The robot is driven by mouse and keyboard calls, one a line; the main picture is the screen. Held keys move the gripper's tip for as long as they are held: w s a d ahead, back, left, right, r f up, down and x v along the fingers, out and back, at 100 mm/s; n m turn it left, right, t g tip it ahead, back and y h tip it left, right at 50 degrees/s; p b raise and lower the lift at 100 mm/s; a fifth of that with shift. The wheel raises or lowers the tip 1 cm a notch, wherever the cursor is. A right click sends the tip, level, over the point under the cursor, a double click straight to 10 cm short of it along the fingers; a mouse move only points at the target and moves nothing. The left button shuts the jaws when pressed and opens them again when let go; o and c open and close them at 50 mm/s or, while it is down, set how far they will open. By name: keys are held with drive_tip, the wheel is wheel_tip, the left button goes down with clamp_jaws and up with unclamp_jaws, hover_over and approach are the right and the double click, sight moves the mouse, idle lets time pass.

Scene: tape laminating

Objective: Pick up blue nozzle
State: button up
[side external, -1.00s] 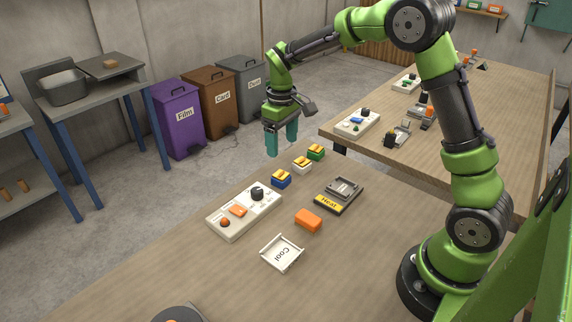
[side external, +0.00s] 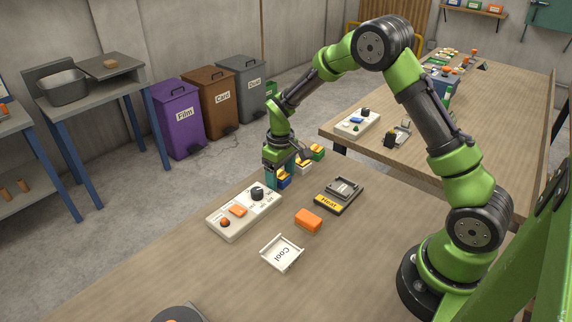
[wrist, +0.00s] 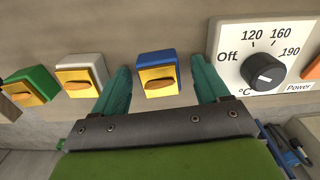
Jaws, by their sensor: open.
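The blue nozzle (wrist: 158,73) is a small blue block with a yellow face and an orange tab. In the wrist view it sits between the two teal fingers of my gripper (wrist: 160,92), which are apart with a gap on each side of it. In the side view my gripper (side external: 279,172) is lowered over the nozzle, and the fingers partly hide the blue nozzle (side external: 285,181).
A white nozzle (wrist: 80,73) and a green nozzle (wrist: 31,85) stand beside it on the left. The control panel (wrist: 231,48) with its dial is close to the right finger. An orange block (side external: 308,220), heat plate (side external: 338,194) and cool tray (side external: 282,254) lie nearby.

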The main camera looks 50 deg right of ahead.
drive_tip(key=c, duration=1.2)
drive_tip(key=shift+r, duration=0.2)
